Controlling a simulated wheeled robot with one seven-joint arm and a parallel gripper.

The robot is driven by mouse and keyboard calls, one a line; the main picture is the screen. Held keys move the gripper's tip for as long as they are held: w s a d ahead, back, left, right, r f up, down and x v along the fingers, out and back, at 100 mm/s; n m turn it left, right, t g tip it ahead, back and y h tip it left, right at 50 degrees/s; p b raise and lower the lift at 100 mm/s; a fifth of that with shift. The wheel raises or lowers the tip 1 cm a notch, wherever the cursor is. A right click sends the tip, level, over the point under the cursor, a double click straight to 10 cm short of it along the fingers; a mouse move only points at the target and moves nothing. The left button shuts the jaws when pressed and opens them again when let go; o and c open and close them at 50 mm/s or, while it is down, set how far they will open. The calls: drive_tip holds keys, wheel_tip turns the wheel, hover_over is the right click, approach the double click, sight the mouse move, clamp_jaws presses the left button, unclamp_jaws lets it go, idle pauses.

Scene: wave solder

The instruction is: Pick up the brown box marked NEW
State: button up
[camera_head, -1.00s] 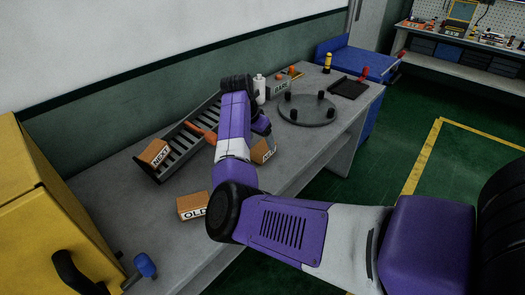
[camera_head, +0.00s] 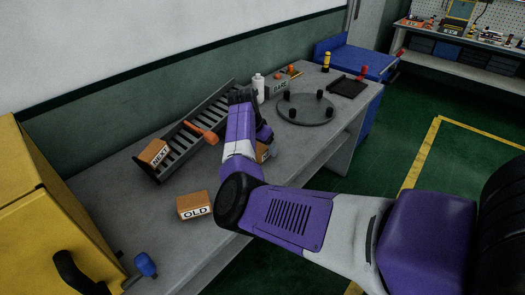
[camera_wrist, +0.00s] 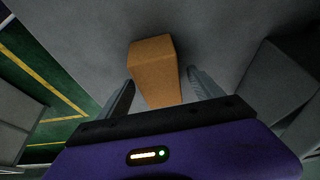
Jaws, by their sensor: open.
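A brown box (camera_head: 262,152) stands on the grey bench, mostly hidden behind my arm in the head view; no marking can be read on it now. In the wrist view this plain brown box (camera_wrist: 154,70) lies ahead, between the lines of my two fingers. My gripper (camera_wrist: 161,82) is open, its fingers apart on either side of the box's near part; I cannot tell whether they touch it. No NEW marking is readable in any view. Two other brown boxes read NEXT (camera_head: 154,153) and OLD (camera_head: 194,206).
A dark slatted rack (camera_head: 181,146) with an orange-handled tool (camera_head: 201,132) lies behind my arm. A round grey plate with black posts (camera_head: 306,109), a white bottle (camera_head: 259,83) and a BARE bin (camera_head: 280,87) stand further right. A yellow cabinet (camera_head: 45,200) is at left.

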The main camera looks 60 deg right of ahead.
drive_tip(key=shift+f, duration=0.25)
drive_tip(key=shift+r, duration=0.1)
clamp_jaws()
idle(0.3)
